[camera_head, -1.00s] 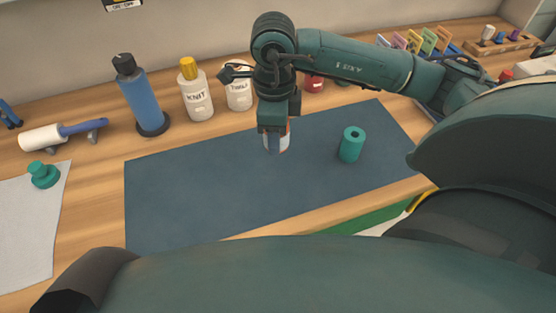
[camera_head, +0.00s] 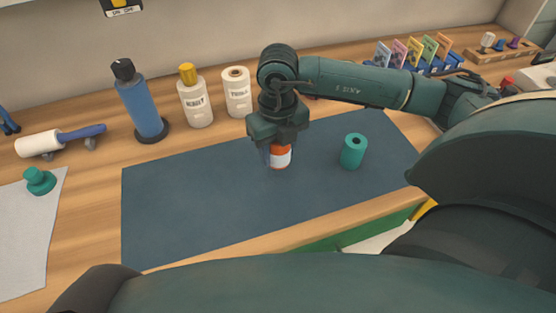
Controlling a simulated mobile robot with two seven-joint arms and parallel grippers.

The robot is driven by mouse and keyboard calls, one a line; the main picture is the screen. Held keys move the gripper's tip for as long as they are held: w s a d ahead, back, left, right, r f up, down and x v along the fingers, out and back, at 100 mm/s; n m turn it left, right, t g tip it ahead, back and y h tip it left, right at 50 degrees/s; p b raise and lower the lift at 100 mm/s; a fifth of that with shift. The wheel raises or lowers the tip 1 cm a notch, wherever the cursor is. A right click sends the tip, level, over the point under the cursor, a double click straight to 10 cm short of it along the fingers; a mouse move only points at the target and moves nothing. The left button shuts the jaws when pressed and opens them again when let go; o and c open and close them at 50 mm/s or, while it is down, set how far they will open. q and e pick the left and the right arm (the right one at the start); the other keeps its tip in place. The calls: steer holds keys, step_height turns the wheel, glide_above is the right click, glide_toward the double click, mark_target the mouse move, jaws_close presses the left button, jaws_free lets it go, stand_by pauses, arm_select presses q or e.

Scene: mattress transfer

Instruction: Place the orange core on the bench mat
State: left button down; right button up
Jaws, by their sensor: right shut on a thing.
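The orange core (camera_head: 281,158), orange with a white band, is upright below my right gripper (camera_head: 279,146). My right gripper is shut on the core and points down, hiding its upper part. The core is over the middle of the dark blue bench mat (camera_head: 190,205); I cannot tell for sure whether its base touches it. A teal core (camera_head: 353,152) stands upright on the mat to the right, apart from the gripper. My left gripper is not in view.
A blue bottle (camera_head: 140,105), a yellow-capped bottle (camera_head: 195,102) and a white roll (camera_head: 236,95) stand behind the mat. A lint roller (camera_head: 45,142) and a teal knob-like piece (camera_head: 38,181) are at left. The mat's left half is bare.

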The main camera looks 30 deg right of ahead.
mark_target(278, 163)
steer(key=shift+f, duration=0.3)
step_height(278, 163, down, 3)
steer(key=shift+f, duration=0.1)
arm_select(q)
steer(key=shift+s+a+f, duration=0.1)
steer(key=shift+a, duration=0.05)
arm_select(e)
steer(key=shift+f, duration=0.1)
steer(key=shift+f, duration=0.15)
steer(key=o, duration=1)
steer(key=shift+c, duration=0.2)
